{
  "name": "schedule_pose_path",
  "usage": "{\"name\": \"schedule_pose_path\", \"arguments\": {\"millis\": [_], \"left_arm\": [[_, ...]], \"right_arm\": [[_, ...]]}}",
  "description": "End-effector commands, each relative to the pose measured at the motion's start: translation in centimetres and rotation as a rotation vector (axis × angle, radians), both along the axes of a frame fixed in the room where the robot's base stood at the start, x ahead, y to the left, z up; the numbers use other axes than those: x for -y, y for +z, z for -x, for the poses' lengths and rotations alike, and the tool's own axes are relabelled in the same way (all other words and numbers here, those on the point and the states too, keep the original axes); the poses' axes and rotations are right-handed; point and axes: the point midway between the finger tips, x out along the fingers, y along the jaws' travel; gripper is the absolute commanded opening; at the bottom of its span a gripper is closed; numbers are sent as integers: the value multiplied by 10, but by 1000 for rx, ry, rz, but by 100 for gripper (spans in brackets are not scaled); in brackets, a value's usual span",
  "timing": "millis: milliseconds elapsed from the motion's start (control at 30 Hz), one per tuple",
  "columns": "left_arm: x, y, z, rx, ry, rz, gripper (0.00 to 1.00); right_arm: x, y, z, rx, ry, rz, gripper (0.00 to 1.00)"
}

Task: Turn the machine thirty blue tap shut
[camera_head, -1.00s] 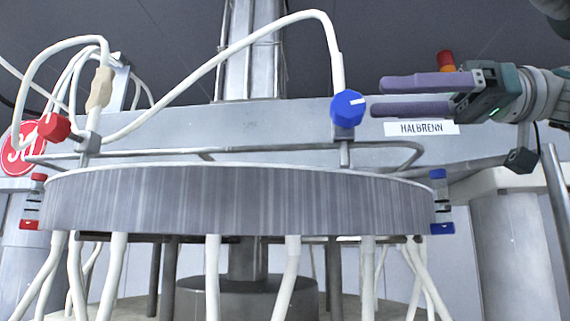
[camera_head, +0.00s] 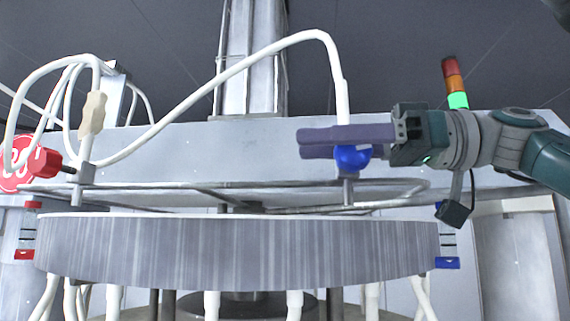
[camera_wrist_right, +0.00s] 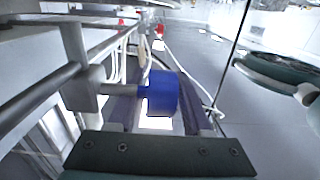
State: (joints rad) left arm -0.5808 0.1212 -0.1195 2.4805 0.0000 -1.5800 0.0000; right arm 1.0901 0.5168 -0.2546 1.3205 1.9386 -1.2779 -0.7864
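The blue tap (camera_head: 352,158) sits at the foot of a white hose, above the rim of the round grey platen. My right gripper (camera_head: 312,143) comes in from the right with its two purple fingers at the tap's height, partly overlapping it. In the right wrist view the blue tap (camera_wrist_right: 162,93) shows between the two spread fingers (camera_wrist_right: 160,85), its stem running left to a grey block. I cannot tell whether either finger touches it. The tap's white mark is hidden. My left gripper is out of view.
A red tap (camera_head: 42,162) stands at the left by a round red sign (camera_head: 12,178), whose number is partly covered. A metal rail (camera_head: 140,188) runs above the platen (camera_head: 230,250). White hoses (camera_head: 250,50) loop overhead. A signal lamp (camera_head: 453,82) stands behind my right arm.

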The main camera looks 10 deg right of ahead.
Motion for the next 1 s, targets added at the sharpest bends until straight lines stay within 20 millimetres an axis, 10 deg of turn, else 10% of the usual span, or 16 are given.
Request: {"name": "schedule_pose_path", "arguments": {"millis": [433, 1000], "left_arm": [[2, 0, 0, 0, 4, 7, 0], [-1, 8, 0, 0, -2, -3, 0]], "right_arm": [[0, 0, 0, 0, 0, 0, 0], [0, 2, 0, -13, 0, 58, 0]]}}
